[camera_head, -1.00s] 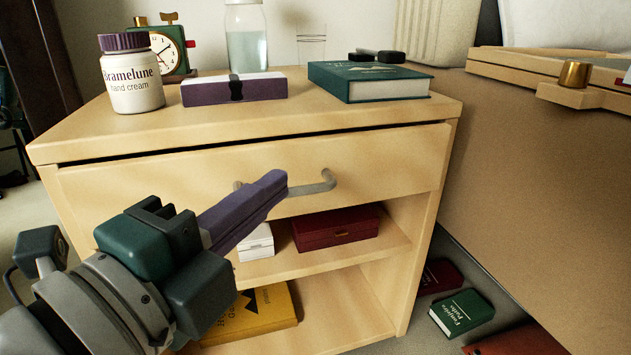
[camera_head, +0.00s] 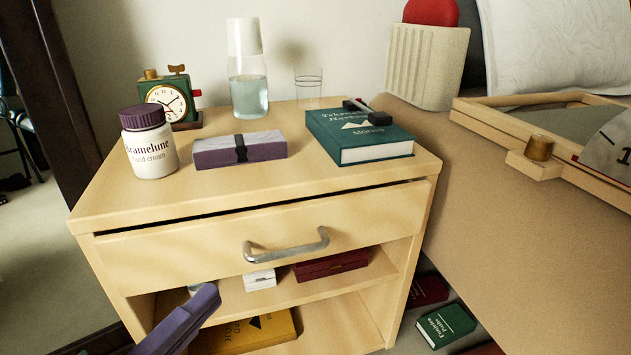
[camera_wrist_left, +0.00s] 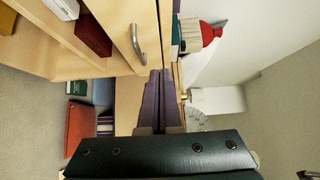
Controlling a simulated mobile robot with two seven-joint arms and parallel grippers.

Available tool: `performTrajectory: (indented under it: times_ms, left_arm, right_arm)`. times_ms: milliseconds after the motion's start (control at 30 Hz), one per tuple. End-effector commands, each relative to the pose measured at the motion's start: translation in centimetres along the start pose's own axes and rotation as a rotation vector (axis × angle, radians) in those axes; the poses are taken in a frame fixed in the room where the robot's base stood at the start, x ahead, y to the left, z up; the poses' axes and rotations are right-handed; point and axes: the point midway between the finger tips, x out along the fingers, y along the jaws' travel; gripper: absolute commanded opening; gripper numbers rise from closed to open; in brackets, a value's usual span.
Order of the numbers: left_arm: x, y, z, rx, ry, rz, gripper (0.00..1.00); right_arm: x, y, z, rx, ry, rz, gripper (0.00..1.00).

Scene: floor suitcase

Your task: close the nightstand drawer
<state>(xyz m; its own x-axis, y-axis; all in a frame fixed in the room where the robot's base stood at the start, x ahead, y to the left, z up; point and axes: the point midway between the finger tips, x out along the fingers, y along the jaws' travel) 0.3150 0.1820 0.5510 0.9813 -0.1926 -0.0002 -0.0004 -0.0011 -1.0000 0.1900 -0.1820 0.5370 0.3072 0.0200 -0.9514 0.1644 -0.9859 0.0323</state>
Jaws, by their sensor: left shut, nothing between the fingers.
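The nightstand drawer (camera_head: 180,252) is a pale wood front with a curved silver handle (camera_head: 286,245). A thin dark gap runs along its top edge under the nightstand top (camera_head: 105,211); how far the drawer stands out is hard to tell. My left gripper (camera_head: 208,296) is at the lower left, below and apart from the handle, its purple fingers shut and empty. In the left wrist view the shut fingers (camera_wrist_left: 163,85) point toward the nightstand, with the handle (camera_wrist_left: 137,42) to their left. My right gripper is not in view.
On top stand a hand cream jar (camera_head: 150,145), a clock (camera_head: 172,101), a purple box (camera_head: 240,150), a bottle (camera_head: 247,75) and a green book (camera_head: 360,138). Shelves below hold a white box (camera_head: 260,280), a red box (camera_head: 331,264) and a yellow book (camera_head: 262,329). The bed (camera_head: 510,215) stands at the right.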

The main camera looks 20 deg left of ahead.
Motion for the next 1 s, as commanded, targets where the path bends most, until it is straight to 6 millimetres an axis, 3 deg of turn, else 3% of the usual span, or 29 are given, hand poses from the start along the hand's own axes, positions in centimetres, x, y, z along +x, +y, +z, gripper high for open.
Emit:
performTrajectory:
  times_ms: [433,700,1000]
  left_arm:
    - [9.2,0.3,0.0,0.003,0.002,-0.004,0.00]
    - [11.3,0.2,2.5,0.003,0.002,0.000,0.00]
    - [11.6,0.1,2.8,0.000,0.002,0.001,0.00]
  right_arm:
    - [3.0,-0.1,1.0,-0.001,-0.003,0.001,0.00]
    - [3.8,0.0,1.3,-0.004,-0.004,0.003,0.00]
    - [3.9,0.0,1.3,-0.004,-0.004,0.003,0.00]
